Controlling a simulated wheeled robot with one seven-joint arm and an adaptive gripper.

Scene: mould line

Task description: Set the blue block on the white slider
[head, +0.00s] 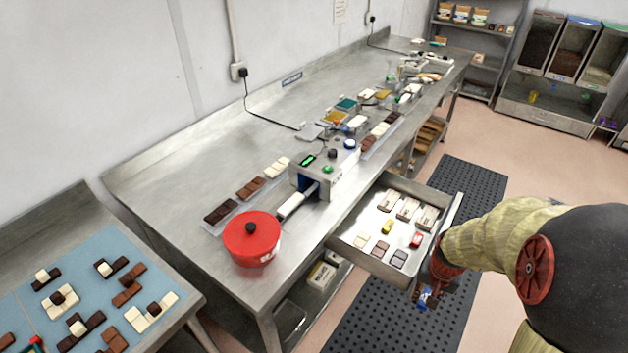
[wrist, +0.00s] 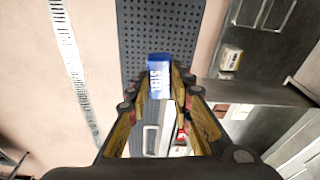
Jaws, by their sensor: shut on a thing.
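My gripper (head: 428,292) is shut on the blue block (wrist: 159,75), which has white lettering and a pale lower part in the wrist view. My gripper holds it in the air beside the front corner of the open drawer, above the dark floor mat. In the head view the gripper mostly hides the block. A white bar (head: 297,201) slants out of the left side of the grey machine on the long bench, beside the red pot. I cannot tell for certain that this bar is the white slider.
The open drawer (head: 345,239) holds several moulds, a yellow block (head: 387,227) and a red block (head: 416,240). The red pot (head: 252,242) stands at the bench's near end. The machine (head: 336,172) has chocolate bars around it. A blue mat (head: 85,255) with chocolates is at left.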

